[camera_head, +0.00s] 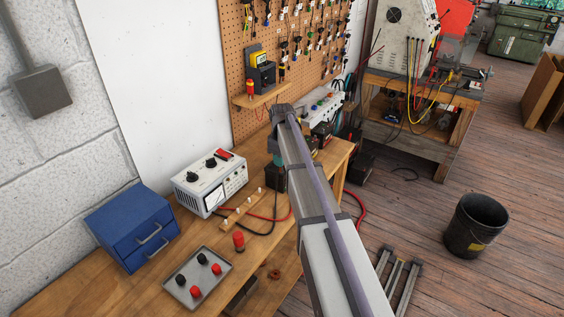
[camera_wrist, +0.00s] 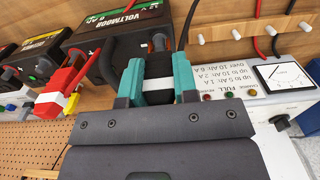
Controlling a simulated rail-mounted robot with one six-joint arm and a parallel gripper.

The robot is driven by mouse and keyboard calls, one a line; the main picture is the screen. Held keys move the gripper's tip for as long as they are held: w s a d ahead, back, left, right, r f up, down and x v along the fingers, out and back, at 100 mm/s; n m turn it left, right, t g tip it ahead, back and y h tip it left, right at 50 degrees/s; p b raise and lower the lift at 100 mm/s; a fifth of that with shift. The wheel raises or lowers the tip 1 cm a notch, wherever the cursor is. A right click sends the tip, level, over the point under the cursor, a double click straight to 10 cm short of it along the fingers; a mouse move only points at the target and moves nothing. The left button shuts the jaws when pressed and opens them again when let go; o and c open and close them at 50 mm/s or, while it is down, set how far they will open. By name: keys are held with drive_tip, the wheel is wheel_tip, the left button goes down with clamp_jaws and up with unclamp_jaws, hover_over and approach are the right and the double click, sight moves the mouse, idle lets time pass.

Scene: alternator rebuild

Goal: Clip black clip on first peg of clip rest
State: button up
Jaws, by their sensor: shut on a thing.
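In the wrist view my gripper (camera_wrist: 157,78) has teal fingers shut on the black clip (camera_wrist: 158,66), which has a white band. The fingertips also show in the head view (camera_head: 279,160), partly hidden by my arm; the clip cannot be made out there. The clip rest (camera_head: 243,209) is a wooden strip with several white pegs on the bench, left of and nearer than my gripper. In the wrist view the clip rest (camera_wrist: 235,48) is at the upper right, apart from the held clip. No clip shows on its visible pegs.
A red clip (camera_wrist: 62,88) sits at a black battery (camera_wrist: 120,28) beside my gripper. The charger (camera_head: 209,182) with a meter stands behind the clip rest. A red cable runs beside the rest. A grey tray (camera_head: 174,284), red cylinder (camera_head: 239,241) and blue drawer box (camera_head: 128,222) stand nearer.

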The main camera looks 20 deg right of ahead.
drive_tip(key=shift+r+p, duration=2.2)
drive_tip(key=shift+c, duration=0.4)
drive_tip(key=shift+f, duration=0.2)
drive_tip(key=s+a, duration=0.5)
drive_tip(key=a, duration=0.7)
drive_tip(key=s+a, duration=0.4)
drive_tip(key=a, duration=0.8)
wheel_tip(320, 180, down, 9)
drive_tip(key=b, duration=0.9)
drive_tip(key=shift+a, duration=0.1)
drive_tip(key=shift+f+b, duration=0.35)
drive_tip(key=shift+b, duration=0.2)
